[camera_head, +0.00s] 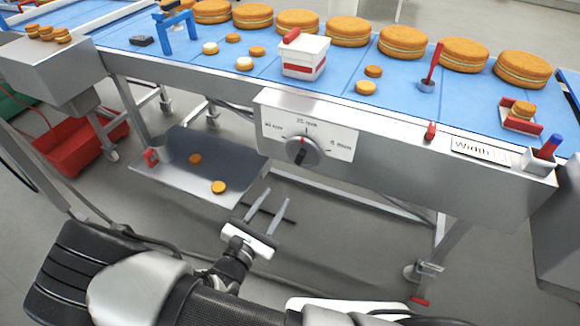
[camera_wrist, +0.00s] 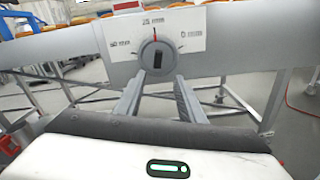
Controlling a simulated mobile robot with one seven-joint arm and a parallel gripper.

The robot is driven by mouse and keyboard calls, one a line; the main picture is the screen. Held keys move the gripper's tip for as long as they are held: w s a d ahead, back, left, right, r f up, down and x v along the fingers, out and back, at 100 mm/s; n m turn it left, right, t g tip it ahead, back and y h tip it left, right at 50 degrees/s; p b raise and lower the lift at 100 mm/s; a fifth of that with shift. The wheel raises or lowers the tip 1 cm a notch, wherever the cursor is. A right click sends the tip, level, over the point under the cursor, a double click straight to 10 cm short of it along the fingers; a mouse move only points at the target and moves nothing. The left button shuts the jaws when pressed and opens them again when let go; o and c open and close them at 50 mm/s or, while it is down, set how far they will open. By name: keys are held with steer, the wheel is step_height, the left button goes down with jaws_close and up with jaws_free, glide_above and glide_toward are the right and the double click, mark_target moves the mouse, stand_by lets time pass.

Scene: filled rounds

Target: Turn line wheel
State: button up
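The line wheel (camera_head: 304,150) is a round grey knob on a white dial plate (camera_head: 338,142) on the front of the conveyor. The plate carries marks at left, top and right, and a red mark shows at the knob's upper edge. In the wrist view the knob (camera_wrist: 157,56) is straight ahead, with a dark upright slot or grip in its middle. My gripper (camera_head: 270,207) is open and empty, below and to the left of the knob in the head view. In the wrist view its two fingers (camera_wrist: 155,98) point toward the knob, apart from it.
The blue conveyor belt (camera_head: 215,62) above carries several filled rounds, a white-and-red box (camera_head: 304,57) and small tools. A metal tray (camera_head: 190,185) with two small rounds hangs below left. A red bin (camera_head: 75,150) stands at the left. The space before the dial is clear.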

mark_target(299, 159)
steer(key=b+x, duration=0.1)
steer(key=x, duration=0.7)
steer(key=b+x, duration=0.1)
steer(key=x, duration=0.8)
steer(key=shift+w+a+f, duration=0.15)
steer(key=shift+w+a, duration=0.05)
steer(key=shift+w, duration=0.05)
steer(key=shift+c, duration=0.2)
jaws_close()
